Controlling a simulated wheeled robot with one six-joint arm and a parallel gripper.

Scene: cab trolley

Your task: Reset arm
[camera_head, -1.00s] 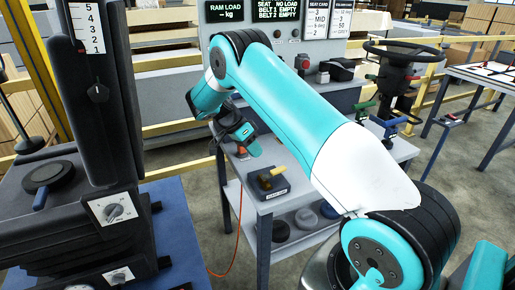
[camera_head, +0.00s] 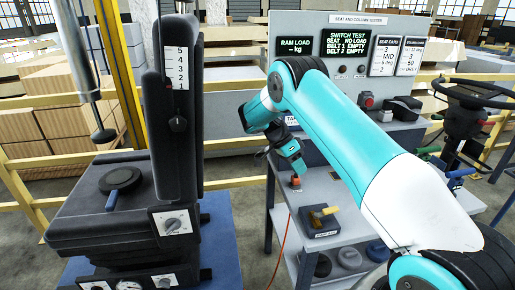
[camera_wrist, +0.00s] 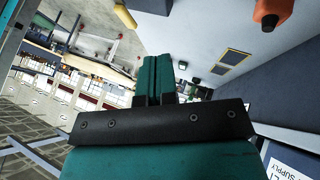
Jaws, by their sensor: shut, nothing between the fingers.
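My teal arm reaches from the lower right across the head view, bent at a black joint, with the wrist pointing down. My gripper (camera_head: 300,166) hangs in the air over the grey trolley, close to a small orange-topped item (camera_head: 295,182). In the wrist view my gripper (camera_wrist: 154,80) shows two teal fingers pressed together with nothing between them. The orange item (camera_wrist: 270,12) is at the top right of that view, apart from the fingers. I cannot tell the exact gap between gripper and trolley top.
The tester panel (camera_head: 344,35) stands behind my arm. A black seat (camera_head: 105,190) with a tall backrest is at left. A steering wheel (camera_head: 480,95) is at right.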

